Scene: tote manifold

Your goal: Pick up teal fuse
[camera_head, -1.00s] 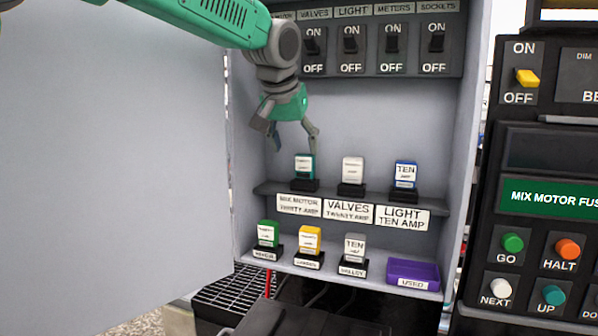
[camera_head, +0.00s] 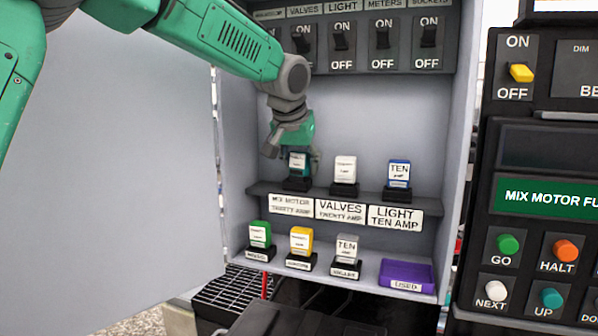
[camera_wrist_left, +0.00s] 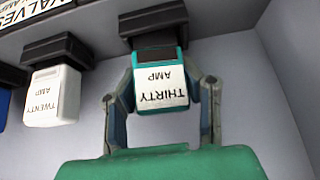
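The teal fuse (camera_head: 299,163) with a white label stands in its black holder at the left end of the upper shelf. In the left wrist view the teal fuse (camera_wrist_left: 160,82) reads "THIRTY AMP", upside down. My left gripper (camera_head: 296,158) is down at the fuse. In the wrist view my left gripper (camera_wrist_left: 162,88) is open, with one finger on each side of the fuse. Whether either finger touches it is hard to tell. The fuse is still seated in its holder (camera_wrist_left: 153,22). My right gripper is not in view.
A white fuse (camera_head: 345,169) and a blue fuse (camera_head: 399,173) stand to the right on the same shelf. Green (camera_head: 260,235), yellow (camera_head: 301,240) and grey (camera_head: 346,248) fuses stand below, beside a purple tray (camera_head: 407,275). Switches (camera_head: 342,42) are above. The cabinet wall is close on the left.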

